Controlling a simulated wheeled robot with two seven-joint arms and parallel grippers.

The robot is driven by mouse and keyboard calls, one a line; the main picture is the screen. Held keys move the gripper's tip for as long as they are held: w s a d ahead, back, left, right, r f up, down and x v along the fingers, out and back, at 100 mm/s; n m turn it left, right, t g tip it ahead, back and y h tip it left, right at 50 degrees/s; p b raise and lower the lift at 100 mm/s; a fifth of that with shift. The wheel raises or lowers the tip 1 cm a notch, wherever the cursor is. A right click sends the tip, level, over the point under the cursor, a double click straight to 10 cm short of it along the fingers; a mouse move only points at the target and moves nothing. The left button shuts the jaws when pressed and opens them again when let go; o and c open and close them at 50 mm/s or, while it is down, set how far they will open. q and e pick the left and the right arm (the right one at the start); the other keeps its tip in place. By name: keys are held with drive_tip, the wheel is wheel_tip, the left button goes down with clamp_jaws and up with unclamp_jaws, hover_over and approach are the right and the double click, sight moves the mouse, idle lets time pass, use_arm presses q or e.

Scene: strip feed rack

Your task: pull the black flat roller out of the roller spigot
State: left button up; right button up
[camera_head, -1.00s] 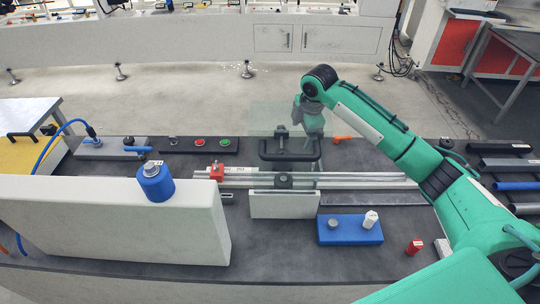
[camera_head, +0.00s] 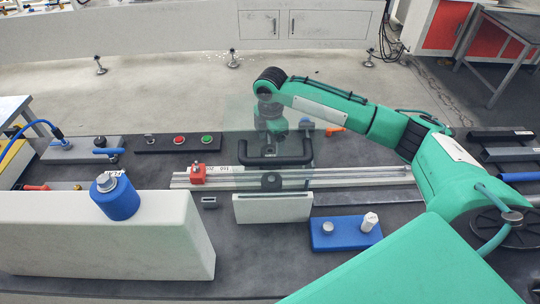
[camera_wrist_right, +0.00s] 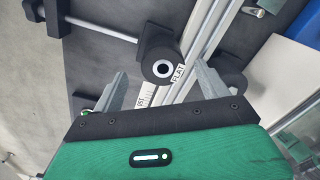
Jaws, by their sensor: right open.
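In the right wrist view, a black roller-like piece (camera_wrist_right: 160,55) with a pale ring at its end lies ahead, between the lines of my fingers, beside a "FLAT" label (camera_wrist_right: 179,73). My right gripper (camera_wrist_right: 162,82) is open with nothing between its fingers. I cannot tell its exact distance from the piece. In the head view my right gripper (camera_head: 273,128) hangs behind a translucent panel, above the black U-shaped handle (camera_head: 275,160). A small black round piece (camera_head: 271,181) sits in front of the handle, at the rail. The spigot is not clearly made out. My left gripper is out of view.
A metal rail (camera_head: 350,177) with a red block (camera_head: 198,174) crosses the bench. A white plate (camera_head: 272,209) and a blue holder (camera_head: 345,236) stand in front. A large white wall (camera_head: 100,245) with a blue knob (camera_head: 117,196) is at left.

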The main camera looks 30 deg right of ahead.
drive_tip(key=shift+s+f, duration=0.1)
drive_tip(key=shift+f, duration=0.2)
wheel_tip(320, 180, down, 4)
drive_tip(key=shift+s+r+p, duration=0.1)
drive_tip(key=shift+r+p, duration=0.05)
drive_tip(key=shift+p, duration=0.7)
drive_tip(key=shift+f, duration=0.45)
drive_tip(key=c, duration=1.1)
drive_tip(key=shift+c, duration=0.4)
drive_tip(key=shift+r, duration=0.15)
